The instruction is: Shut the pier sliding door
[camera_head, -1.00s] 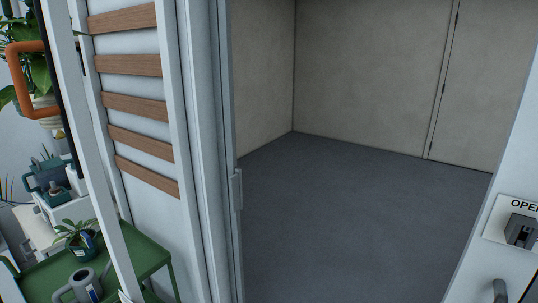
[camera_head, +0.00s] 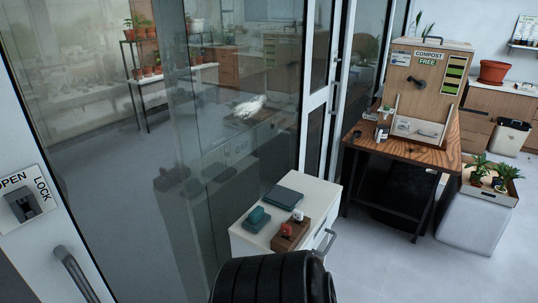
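The sliding door's white edge post (camera_head: 40,245) stands at the far left. It carries a plate marked OPEN and LOCK with a dark grey latch (camera_head: 22,206), and a grey bar handle (camera_head: 75,272) below it. A large glass panel (camera_head: 110,200) extends to the right of this post, with reflections across it. The doorway opening beyond the post is outside the picture now, so the present gap is hidden. Neither gripper's fingers show in this view.
A white cabinet (camera_head: 250,239) stands close to the glass, holding small boxes and stamps. A black rounded object (camera_head: 265,282) is at the bottom middle. A wooden table (camera_head: 420,150) with a compost box (camera_head: 426,82) stands right. Clear floor (camera_head: 375,265) lies in front.

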